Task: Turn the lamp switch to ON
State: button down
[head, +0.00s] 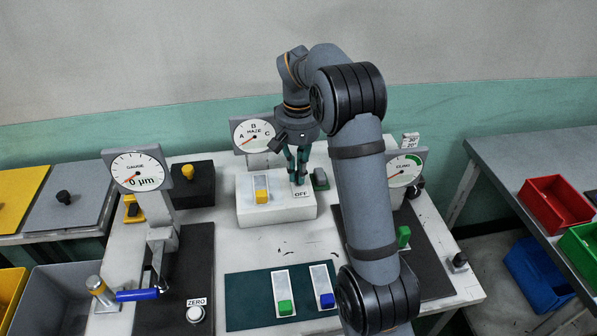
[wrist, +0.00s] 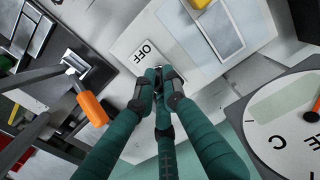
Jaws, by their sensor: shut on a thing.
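My gripper (head: 298,178) reaches down onto the right part of a white box (head: 277,213) at the middle of the bench. A label reading OFF (head: 301,194) lies just in front of the fingertips; it also shows in the wrist view (wrist: 146,53). In the wrist view my green fingers (wrist: 159,84) are closed together beside that label, shut on a small dark part that I take to be the lamp switch. The fingers hide most of it, so its angle cannot be told. No ON label is visible.
A yellow slider (head: 262,195) sits left on the same box. Behind stands a HAZE dial (head: 254,136). A GAUGE dial (head: 138,171) stands left, a CLIMP-like dial (head: 404,170) right. A green mat (head: 250,300) with green and blue sliders lies in front.

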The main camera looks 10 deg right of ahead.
jog(key=shift+d, duration=0.1)
jog(key=r+p, duration=0.1)
jog(key=p, duration=0.3)
jog(key=shift+w+g, duration=0.1)
jog(key=shift+g, duration=0.3)
jog(key=w+g+p, duration=0.1)
jog(key=p, duration=0.8)
jog(key=shift+d+g, duration=0.15)
jog(key=shift+g, duration=0.25)
jog(key=p, duration=0.1)
jog(key=g+p, duration=0.1)
jog(key=p, duration=0.1)
jog(key=shift+w+f+p, duration=0.2)
jog(key=shift+f+p, duration=0.25)
jog(key=shift+p, duration=0.4)
jog(key=shift+f+g, duration=0.15)
jog(key=shift+g, duration=0.15)
jog(key=c, duration=1.9)
grip_release()
jog(key=shift+s+d, duration=0.1)
jog(key=shift+s, duration=0.05)
jog(key=shift+o, duration=0.7)
jog(key=shift+a, duration=0.2)
